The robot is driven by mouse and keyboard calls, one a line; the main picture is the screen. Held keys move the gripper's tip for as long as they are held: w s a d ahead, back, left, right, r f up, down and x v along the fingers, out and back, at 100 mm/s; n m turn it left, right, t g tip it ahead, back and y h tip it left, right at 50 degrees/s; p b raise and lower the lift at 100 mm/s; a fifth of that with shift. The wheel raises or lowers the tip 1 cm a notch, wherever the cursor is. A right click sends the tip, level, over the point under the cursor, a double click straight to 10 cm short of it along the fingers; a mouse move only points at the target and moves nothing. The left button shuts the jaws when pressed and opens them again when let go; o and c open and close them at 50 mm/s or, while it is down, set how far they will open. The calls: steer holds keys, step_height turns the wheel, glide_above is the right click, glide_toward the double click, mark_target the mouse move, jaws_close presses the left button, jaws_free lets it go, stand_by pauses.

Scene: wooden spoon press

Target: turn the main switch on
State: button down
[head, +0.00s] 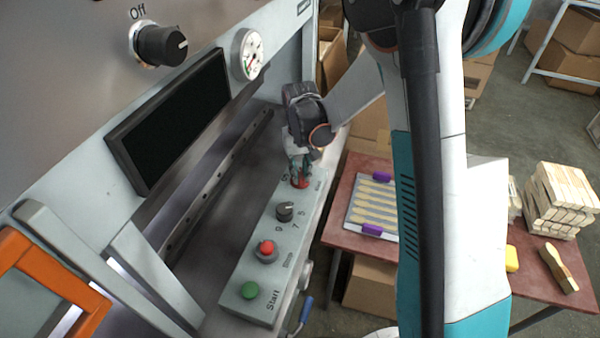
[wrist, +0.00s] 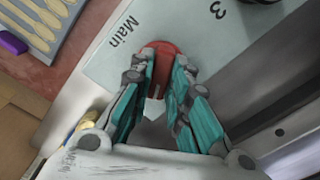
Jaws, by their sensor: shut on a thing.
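The main switch is a red round knob at the far end of the grey control panel (head: 243,268), with the label "Main" beside it in the wrist view. In the head view a little of the red switch (head: 302,183) shows below my gripper (head: 298,164). In the wrist view the teal fingers of my gripper (wrist: 164,72) are closed on the red switch (wrist: 160,49), one on each side. The fingers cover part of the switch, and I cannot tell its turned position.
On the same panel are a black dial (head: 285,211), a red button (head: 266,248) and a green Start button (head: 250,290). A black knob marked Off (head: 162,45), a gauge (head: 248,54) and a dark screen (head: 170,120) are on the machine. A red table (head: 345,205) holds wooden spoons.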

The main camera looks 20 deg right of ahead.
mark_target(300, 173)
steer(key=m+b, duration=0.1)
steer(key=m, duration=0.5)
stand_by(0.6)
steer(key=c, duration=1.5)
jaws_free()
steer(key=shift+r, duration=0.15)
step_height(300, 173, up, 12)
steer(key=shift+f, duration=0.1)
